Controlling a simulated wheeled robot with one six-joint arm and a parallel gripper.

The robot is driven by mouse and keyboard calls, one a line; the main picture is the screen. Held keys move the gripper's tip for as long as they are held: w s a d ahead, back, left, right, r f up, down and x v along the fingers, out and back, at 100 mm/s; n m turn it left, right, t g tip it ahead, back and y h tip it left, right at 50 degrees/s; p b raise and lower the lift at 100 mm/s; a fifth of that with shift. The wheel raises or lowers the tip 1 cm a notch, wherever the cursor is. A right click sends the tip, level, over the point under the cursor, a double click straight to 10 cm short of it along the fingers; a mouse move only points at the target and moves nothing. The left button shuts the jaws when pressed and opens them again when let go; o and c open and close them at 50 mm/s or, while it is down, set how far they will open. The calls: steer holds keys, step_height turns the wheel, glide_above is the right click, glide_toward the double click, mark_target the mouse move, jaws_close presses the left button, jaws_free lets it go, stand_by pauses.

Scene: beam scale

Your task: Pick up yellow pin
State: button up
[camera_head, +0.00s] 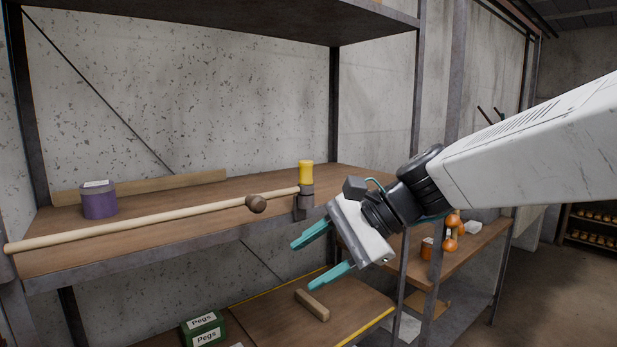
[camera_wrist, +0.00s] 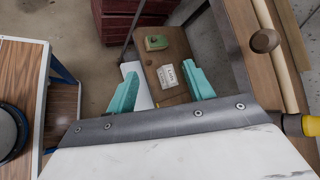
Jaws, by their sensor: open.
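The yellow pin (camera_head: 306,172) stands upright in a dark holder (camera_head: 304,200) at the right end of the wooden beam (camera_head: 150,218). In the wrist view the yellow pin (camera_wrist: 311,126) shows at the right edge, partly cut off. My gripper (camera_head: 318,262) is open with teal fingers and nothing between them. It is below and to the right of the pin in the head view, apart from it. In the wrist view my gripper (camera_wrist: 158,92) has the pin outside its fingers, to the right.
A brown knob (camera_head: 256,204) sits on the beam left of the pin. A purple container (camera_head: 98,200) stands on the upper shelf (camera_head: 60,262). Below are a green pegs box (camera_head: 204,328) and a wooden block (camera_head: 312,305). A rack post (camera_head: 408,200) is close behind my wrist.

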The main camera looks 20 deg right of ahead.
mark_target(312, 168)
steer(key=w+d+r+m+t, duration=0.3)
steer(key=w+m, duration=0.1)
steer(key=w, duration=0.1)
steer(key=w+d+r+m+t+y, duration=0.1)
steer(key=w+d+r+m+t, duration=0.2)
steer(key=w+m, duration=0.2)
steer(key=w+d+r+m+t+y, duration=0.1)
steer(key=w+d+r+m+t, duration=0.2)
steer(key=w+m, duration=0.2)
steer(key=shift+w+d+r, duration=0.1)
steer(key=shift+w+d, duration=0.1)
steer(key=shift+w, duration=0.4)
steer(key=shift+w+d+r, duration=0.1)
steer(key=shift+w+d, duration=0.1)
steer(key=shift+w, duration=0.35)
steer(key=shift+w+a+m, duration=0.15)
steer(key=shift+w+m, duration=0.15)
steer(key=x, duration=0.7)
steer(key=c, duration=1.1)
